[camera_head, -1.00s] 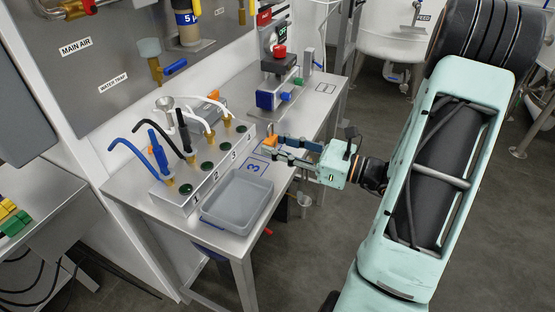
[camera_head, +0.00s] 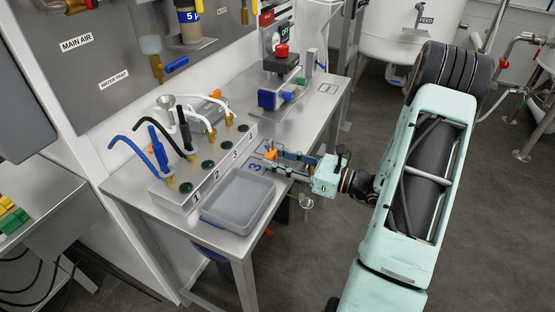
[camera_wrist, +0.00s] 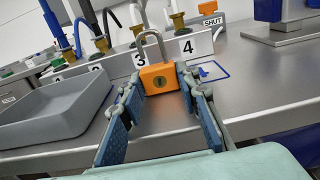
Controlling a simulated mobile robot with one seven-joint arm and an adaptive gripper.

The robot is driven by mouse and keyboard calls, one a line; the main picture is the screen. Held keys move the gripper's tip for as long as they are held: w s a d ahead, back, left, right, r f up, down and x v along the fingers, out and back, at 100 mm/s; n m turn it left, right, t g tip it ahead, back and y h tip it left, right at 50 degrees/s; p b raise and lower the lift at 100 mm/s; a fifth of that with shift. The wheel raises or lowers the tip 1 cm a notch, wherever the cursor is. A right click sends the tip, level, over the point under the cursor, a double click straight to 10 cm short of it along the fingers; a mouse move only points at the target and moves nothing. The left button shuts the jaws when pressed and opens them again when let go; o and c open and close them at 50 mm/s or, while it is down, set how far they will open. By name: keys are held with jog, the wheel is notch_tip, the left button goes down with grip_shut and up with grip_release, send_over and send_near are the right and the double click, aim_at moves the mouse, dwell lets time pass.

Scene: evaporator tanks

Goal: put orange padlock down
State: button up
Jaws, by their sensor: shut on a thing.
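The orange padlock (camera_wrist: 160,78) has an upright silver shackle and is between the fingertips of my gripper (camera_wrist: 158,85) in the wrist view. My gripper is shut on its body. In the head view the padlock (camera_head: 270,154) is a small orange block at the tips of my gripper (camera_head: 272,158), over the steel bench near the blue outlined square marked 3 (camera_head: 255,167). I cannot tell whether its underside touches the bench top.
A grey tray (camera_head: 238,203) lies on the bench left of my gripper. Behind it stands a metal block (camera_head: 203,175) with numbered stations and coloured hoses. A blue-based device (camera_head: 280,92) stands farther back. Bare bench lies between.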

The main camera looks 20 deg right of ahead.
jog(key=shift+f, duration=0.15)
jog(key=o, duration=1.3)
jog(key=shift+r, duration=0.25)
jog(key=v, duration=1.2)
jog(key=shift+f, duration=0.1)
